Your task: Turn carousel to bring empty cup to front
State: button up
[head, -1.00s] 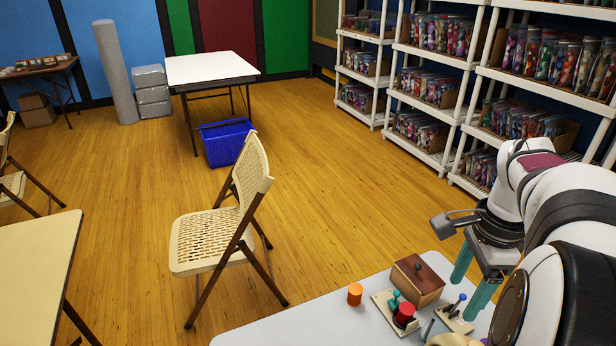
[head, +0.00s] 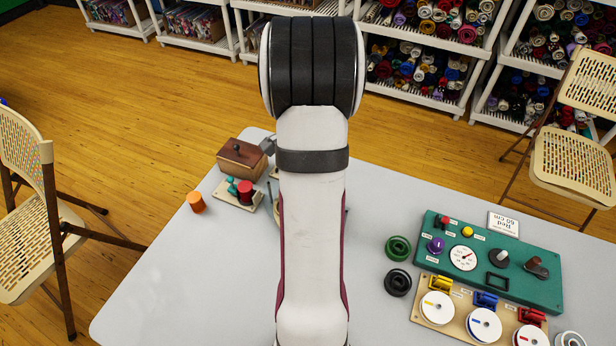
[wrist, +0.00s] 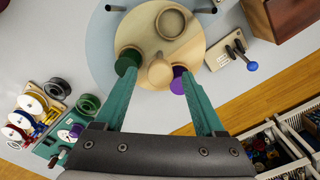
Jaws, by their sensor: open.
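The carousel, a round light-wood disc (wrist: 203,52), shows in the wrist view on a pale blue-grey circle. An open, empty-looking wooden cup (wrist: 171,23) stands on its far side. A green round piece (wrist: 128,58) is at its left and a purple one (wrist: 178,84) at its near right. A small wooden knob (wrist: 160,73) rises near the middle. My gripper (wrist: 158,80) is open over the disc, its teal fingers on either side of the knob and close to the coloured pieces. Whether they touch is unclear. In the head view my arm hides most of the carousel.
A brown wooden box (head: 241,158), a red cylinder (head: 245,190) on a small board and an orange cylinder (head: 196,202) stand left of my arm. A green control panel (head: 490,262) and spool board (head: 437,308) lie right.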

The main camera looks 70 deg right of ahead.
jog(key=shift+f, duration=0.3)
jog(key=shift+c, duration=0.2)
grip_shut()
jog(key=shift+r, duration=0.1)
dwell(1.0)
